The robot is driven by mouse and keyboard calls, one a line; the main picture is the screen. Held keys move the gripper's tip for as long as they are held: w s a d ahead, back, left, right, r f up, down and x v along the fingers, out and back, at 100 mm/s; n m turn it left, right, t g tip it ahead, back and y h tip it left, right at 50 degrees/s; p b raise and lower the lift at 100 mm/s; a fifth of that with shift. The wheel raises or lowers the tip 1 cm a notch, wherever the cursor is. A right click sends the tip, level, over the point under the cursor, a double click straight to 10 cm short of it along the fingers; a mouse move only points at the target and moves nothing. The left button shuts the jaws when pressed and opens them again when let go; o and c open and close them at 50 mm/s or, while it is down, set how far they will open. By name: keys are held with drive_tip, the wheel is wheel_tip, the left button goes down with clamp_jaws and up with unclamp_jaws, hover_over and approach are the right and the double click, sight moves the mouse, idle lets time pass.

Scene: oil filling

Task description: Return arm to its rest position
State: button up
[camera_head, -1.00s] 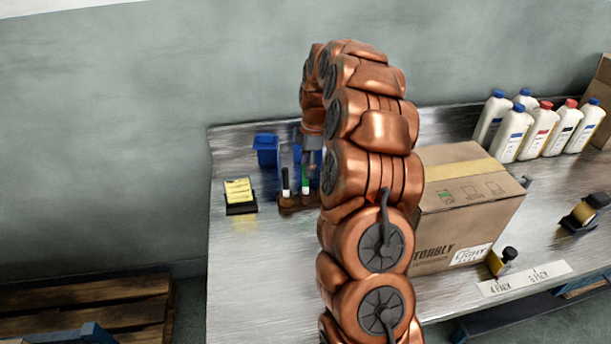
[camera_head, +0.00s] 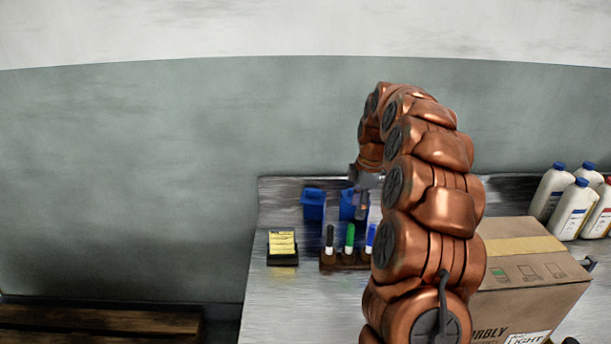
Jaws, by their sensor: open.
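My copper-coloured arm rises from the bottom right of the head view, arches over and comes down behind its own links. My gripper (camera_head: 361,205) hangs at its far end above the back of the metal bench (camera_head: 262,318). It is partly hidden by the arm, and I see nothing held in it. It is just behind and above a dark marker rack (camera_head: 340,262) with black, green and blue markers standing upright.
A cardboard box (camera_head: 535,295) stands right of my arm. White bottles (camera_head: 573,207) with blue and red caps stand at the back right. A yellow note pad (camera_head: 282,243) and a blue bin (camera_head: 313,204) are left. A wooden pallet (camera_head: 100,325) lies lower left.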

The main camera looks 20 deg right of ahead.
drive_tip(key=shift+a, duration=0.1)
drive_tip(key=s+a+r+m+g, duration=0.1)
drive_tip(key=s+a+r+m, duration=0.1)
drive_tip(key=s+a, duration=0.55)
drive_tip(key=s+a+r+m, duration=0.3)
drive_tip(key=s+a, duration=0.2)
drive_tip(key=a, duration=0.5)
drive_tip(key=s+a+f+m, duration=0.1)
drive_tip(key=s+a+m, duration=0.1)
drive_tip(key=s, duration=0.6)
drive_tip(key=s+a+f+m+g, duration=0.1)
drive_tip(key=s+a+f+m, duration=0.1)
drive_tip(key=s, duration=0.6)
drive_tip(key=s+a+f+m+h, duration=0.1)
drive_tip(key=s+a+m, duration=0.2)
drive_tip(key=s, duration=0.5)
drive_tip(key=shift+s+a+f+m, duration=0.25)
drive_tip(key=shift+s+f+m, duration=0.15)
drive_tip(key=shift+m, duration=0.3)
